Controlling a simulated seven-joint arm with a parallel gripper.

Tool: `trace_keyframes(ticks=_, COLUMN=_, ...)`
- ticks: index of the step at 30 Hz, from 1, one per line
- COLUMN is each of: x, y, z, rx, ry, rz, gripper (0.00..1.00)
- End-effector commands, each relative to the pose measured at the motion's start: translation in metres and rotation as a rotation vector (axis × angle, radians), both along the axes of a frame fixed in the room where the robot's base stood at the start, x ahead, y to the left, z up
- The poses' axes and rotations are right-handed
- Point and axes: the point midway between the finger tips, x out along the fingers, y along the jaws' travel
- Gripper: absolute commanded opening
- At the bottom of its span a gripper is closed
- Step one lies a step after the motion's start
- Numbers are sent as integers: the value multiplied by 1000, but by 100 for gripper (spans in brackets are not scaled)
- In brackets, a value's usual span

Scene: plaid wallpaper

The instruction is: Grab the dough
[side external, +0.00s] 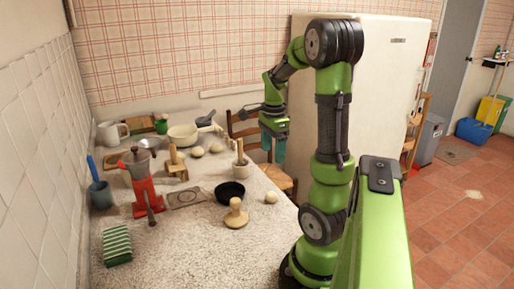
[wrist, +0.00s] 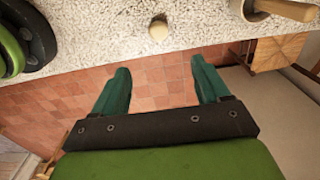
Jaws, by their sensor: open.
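Several pale dough-like balls lie on the speckled counter. One ball (side external: 271,197) sits alone near the counter's edge, and a similar ball (wrist: 158,28) shows at the top middle of the wrist view. Two more, a left ball (side external: 197,151) and a right ball (side external: 216,147), lie farther back near the bowl. I cannot tell for sure which is the dough. My gripper (side external: 273,152) hangs fingers-down by the counter's edge, apart from the balls. In the wrist view my gripper (wrist: 160,66) is open and empty, its teal fingers spread over the floor below the ball.
A mortar with a pestle (side external: 241,171), a black bowl (side external: 229,192) and a wooden press (side external: 236,216) stand around the near ball. A wooden chair (side external: 277,176) stands beside the counter.

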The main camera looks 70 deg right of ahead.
Motion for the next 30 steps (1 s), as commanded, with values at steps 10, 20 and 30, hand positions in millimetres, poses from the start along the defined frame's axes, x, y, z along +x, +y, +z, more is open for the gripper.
trace_keyframes(ticks=10, x=-1, y=1, z=-74, rx=6, ry=4, rz=1, gripper=75)
trace_keyframes(ticks=20, x=-1, y=1, z=-111, rx=1, ry=0, rz=4, gripper=75)
trace_keyframes(ticks=30, x=-3, y=3, z=-155, rx=4, ry=1, rz=3, gripper=75)
